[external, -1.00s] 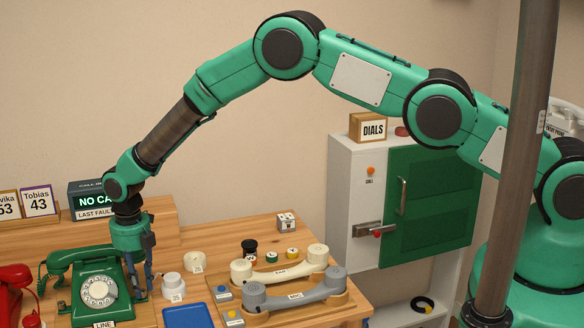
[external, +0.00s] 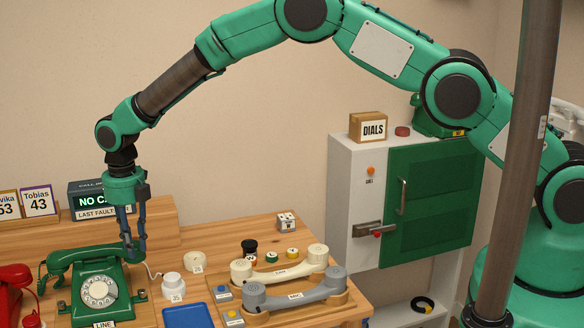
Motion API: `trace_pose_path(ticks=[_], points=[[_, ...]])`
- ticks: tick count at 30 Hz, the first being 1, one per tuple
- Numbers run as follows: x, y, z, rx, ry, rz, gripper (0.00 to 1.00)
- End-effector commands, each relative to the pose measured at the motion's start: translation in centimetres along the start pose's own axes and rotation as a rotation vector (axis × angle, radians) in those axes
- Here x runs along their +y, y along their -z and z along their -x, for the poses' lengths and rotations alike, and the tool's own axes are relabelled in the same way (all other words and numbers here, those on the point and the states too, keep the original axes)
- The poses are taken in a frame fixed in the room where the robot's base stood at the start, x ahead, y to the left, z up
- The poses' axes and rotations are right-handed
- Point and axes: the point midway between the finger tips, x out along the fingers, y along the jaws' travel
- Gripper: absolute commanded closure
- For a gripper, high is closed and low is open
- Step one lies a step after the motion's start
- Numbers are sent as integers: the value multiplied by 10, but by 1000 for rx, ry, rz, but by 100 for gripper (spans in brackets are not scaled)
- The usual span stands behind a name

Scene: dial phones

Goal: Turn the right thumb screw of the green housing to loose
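The green housing (external: 112,311) is a dial telephone with a white dial (external: 99,291), at the lower left of the external view. Its green handset (external: 75,257) lies across the top. My gripper (external: 134,256) points down just above and behind the phone's upper right side, near the handset's right end. Its dark fingers look close together, but their gap is too small to judge. I see nothing held between them.
A red phone (external: 10,290) stands left of the green one. White round parts (external: 173,287) and a blue tray (external: 188,317) lie to its right. Cream (external: 280,270) and grey (external: 295,294) handsets rest on a wooden board further right. A display (external: 92,200) stands behind.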

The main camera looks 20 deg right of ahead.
Motion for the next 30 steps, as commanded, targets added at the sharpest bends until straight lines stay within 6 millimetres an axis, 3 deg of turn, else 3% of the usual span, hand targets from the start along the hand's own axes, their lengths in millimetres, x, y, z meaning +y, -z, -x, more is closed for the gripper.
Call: trace_pose_path(ticks=[1, 14, 30], points=[[-1, 1, -14, 3, 3, 21, 75], [-1, 1, -56, 3, 2, 217, 75], [-1, 2, -134, 4, 3, 216, 75]])
